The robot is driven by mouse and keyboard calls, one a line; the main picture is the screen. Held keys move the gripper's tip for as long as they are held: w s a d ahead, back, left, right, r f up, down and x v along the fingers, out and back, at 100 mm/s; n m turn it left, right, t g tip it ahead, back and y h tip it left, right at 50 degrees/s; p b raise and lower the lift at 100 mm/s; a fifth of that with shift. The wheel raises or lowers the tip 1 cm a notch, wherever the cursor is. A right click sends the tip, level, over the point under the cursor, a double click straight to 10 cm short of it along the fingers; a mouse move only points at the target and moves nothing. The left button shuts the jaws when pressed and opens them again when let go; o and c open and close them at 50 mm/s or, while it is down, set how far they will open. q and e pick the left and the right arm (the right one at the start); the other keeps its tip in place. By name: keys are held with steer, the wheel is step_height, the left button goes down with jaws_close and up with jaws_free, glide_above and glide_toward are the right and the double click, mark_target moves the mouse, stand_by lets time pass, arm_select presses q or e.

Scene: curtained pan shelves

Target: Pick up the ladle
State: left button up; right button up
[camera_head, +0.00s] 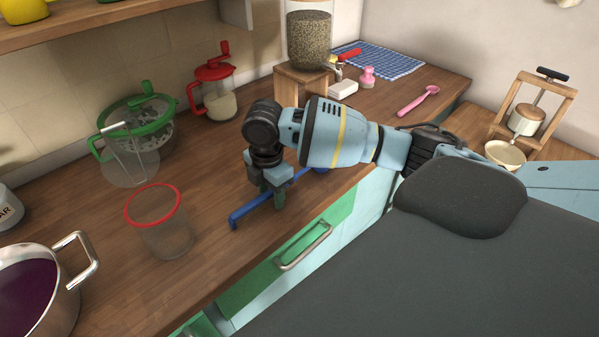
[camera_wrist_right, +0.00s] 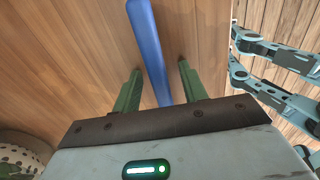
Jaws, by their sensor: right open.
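The blue ladle (camera_head: 252,208) lies on the wooden counter near its front edge. Its hooked handle end points to the lower left, and my right arm hides part of it, so I cannot make out its bowl. My right gripper (camera_head: 273,198) points down over the handle. In the right wrist view the gripper (camera_wrist_right: 159,70) is open, with one green finger on each side of the blue handle (camera_wrist_right: 148,40). I see no grip on the handle. My left gripper is not in view.
A clear cup with a red rim (camera_head: 160,220) stands left of the ladle, with a steel pot (camera_head: 66,290) at the lower left. A green-lidded spinner (camera_head: 140,125), a red-topped jar (camera_head: 215,95) and a wooden stand (camera_head: 300,85) are behind. A pink spoon (camera_head: 415,102) lies farther right.

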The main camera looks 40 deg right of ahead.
steer(key=shift+c, duration=0.2)
jaws_close()
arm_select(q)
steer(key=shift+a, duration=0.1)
arm_select(e)
steer(key=shift+r, duration=0.1)
